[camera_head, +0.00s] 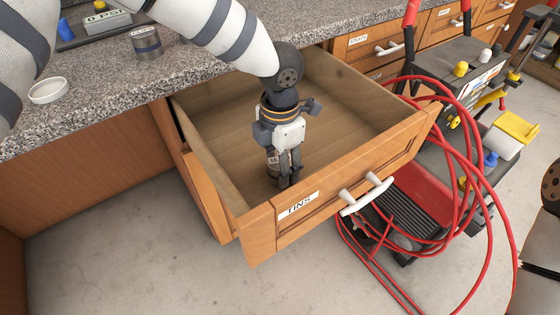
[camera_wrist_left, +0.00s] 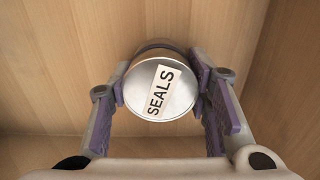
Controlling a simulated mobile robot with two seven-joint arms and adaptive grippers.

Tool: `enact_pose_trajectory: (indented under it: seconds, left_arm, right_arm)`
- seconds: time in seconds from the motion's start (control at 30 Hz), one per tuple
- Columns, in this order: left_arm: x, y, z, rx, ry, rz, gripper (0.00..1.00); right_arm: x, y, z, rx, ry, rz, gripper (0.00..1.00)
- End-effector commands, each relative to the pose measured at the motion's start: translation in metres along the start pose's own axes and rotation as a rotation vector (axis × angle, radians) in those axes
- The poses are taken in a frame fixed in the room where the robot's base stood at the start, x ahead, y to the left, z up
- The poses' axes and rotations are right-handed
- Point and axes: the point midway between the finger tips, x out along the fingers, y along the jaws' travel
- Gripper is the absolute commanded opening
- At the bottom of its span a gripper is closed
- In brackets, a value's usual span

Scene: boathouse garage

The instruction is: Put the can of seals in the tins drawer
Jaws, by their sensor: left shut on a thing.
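The tins drawer (camera_head: 258,222), with a TINS label on its wooden front, is pulled out under the counter. My left gripper (camera_head: 284,178) reaches down into the drawer, near its front panel. It is shut on the can of seals (camera_head: 272,164), which is partly hidden by the fingers. In the left wrist view the can of seals (camera_wrist_left: 160,88) shows its pale lid with a SEALS label, between the two purple-padded fingers of the left gripper (camera_wrist_left: 162,84). The drawer's wooden floor is behind it; I cannot tell whether the can touches it. My right gripper is not in view.
Another grey can (camera_head: 146,42) and a white round dish (camera_head: 48,90) stand on the speckled counter (camera_head: 110,75). Red hoses (camera_head: 462,130) and a dark machine (camera_head: 430,190) stand close to the drawer's right side. The drawer is otherwise empty where I see it.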

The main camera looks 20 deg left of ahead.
Motion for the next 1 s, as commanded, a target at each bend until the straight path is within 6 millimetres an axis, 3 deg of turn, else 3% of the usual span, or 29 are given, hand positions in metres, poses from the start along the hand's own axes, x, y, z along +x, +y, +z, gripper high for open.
enact_pose_trajectory:
  seconds: [0.37,0.4,0.5,0.83,1.0]
  left_arm:
    - [0.005,0.0,0.0,0.0,0.0,0.0,0.12]
    - [0.005,0.0,0.0,0.0,0.0,0.0,0.51]
    - [0.005,0.0,0.0,0.0,0.0,0.0,0.68]
    - [-0.001,0.0,0.0,-0.001,-0.002,0.0,0.68]
    - [-0.041,0.001,0.001,-0.001,-0.006,0.001,0.68]
  right_arm:
    - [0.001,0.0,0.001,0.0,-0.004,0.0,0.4]
    - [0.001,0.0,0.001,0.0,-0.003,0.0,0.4]
    - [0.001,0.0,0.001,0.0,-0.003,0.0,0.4]
    - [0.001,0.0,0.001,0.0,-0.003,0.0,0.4]
    - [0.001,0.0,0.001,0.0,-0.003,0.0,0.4]
